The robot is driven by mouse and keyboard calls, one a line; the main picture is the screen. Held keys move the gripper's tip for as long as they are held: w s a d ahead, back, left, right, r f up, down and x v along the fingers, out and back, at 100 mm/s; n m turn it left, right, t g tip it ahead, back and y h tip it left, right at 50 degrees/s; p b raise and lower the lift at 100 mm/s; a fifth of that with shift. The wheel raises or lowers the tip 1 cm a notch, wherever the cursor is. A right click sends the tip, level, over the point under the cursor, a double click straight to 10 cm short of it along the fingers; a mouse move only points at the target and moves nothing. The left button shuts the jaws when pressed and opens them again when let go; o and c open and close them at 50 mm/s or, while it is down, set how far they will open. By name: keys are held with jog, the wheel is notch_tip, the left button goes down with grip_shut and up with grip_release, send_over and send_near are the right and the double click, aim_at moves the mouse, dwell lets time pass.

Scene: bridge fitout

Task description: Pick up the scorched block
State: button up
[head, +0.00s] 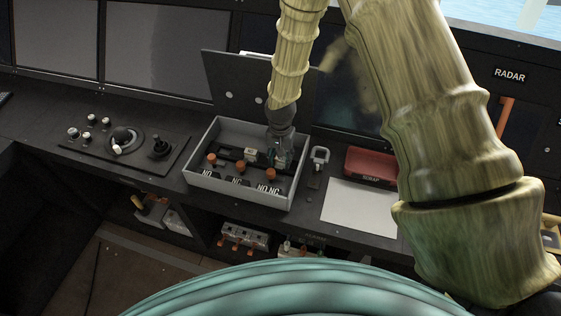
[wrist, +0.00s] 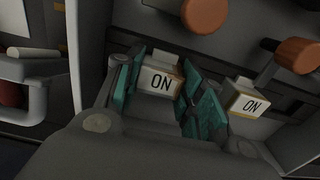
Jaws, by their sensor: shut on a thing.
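My gripper (head: 281,155) reaches down into an open grey box on the console. In the wrist view its teal-padded fingers (wrist: 170,95) are shut on a pale block (wrist: 158,81) with ON on its face. The block has a tan edge; I cannot make out scorching on it. A second pale block (wrist: 245,103), also reading ON, sits just outside the right finger; in the head view it is the pale block (head: 250,153) left of my gripper. The fingers mostly hide the held block in the head view.
The grey box (head: 235,196) has a raised lid (head: 228,85) behind it and orange knobs (head: 270,173) inside. A padlock (head: 320,157), a red tray (head: 371,165) and white paper (head: 358,207) lie to the right. A joystick panel (head: 125,145) is left.

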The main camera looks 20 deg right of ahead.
jog(key=shift+r, duration=0.15)
jog(key=shift+w+r+b, duration=0.1)
jog(key=shift+r+b, duration=0.35)
jog(key=shift+r, duration=0.1)
notch_tip(320, 180, up, 8)
jog(key=b, duration=0.2)
jog(key=shift+r+b, duration=0.15)
jog(key=shift+b, duration=0.25)
jog(key=shift+r+p, duration=1.65)
jog(key=shift+r, duration=0.75)
jog(key=shift+f, duration=0.1)
